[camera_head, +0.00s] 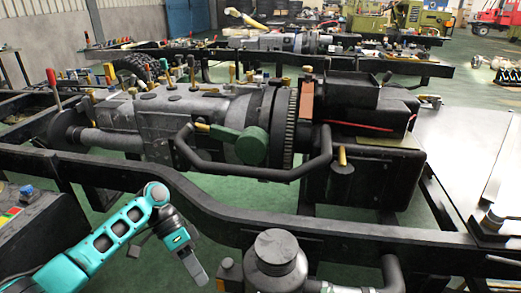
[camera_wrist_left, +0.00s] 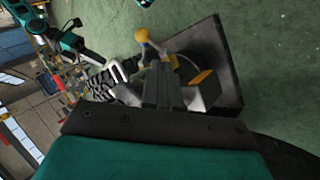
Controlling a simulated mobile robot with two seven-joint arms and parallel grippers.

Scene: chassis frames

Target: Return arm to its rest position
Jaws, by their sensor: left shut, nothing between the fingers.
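My left arm, teal and dark grey, comes in from the lower left of the head view and bends down at its wrist. My left gripper (camera_head: 201,278) points down and to the right, in front of the near black chassis rail. It is shut and empty. In the left wrist view its dark fingers (camera_wrist_left: 162,87) stand together in the middle, with nothing between them. Teal arm parts also show at the upper left of that view. My right gripper is not seen in the head view.
The long black chassis rail (camera_head: 360,243) runs behind the left gripper. A grey engine and gearbox (camera_head: 170,118) sits in the frame beyond it. A dark cylindrical part (camera_head: 276,252) stands right of the gripper. The wrist view shows green floor (camera_wrist_left: 285,65) and a dark plate (camera_wrist_left: 222,55).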

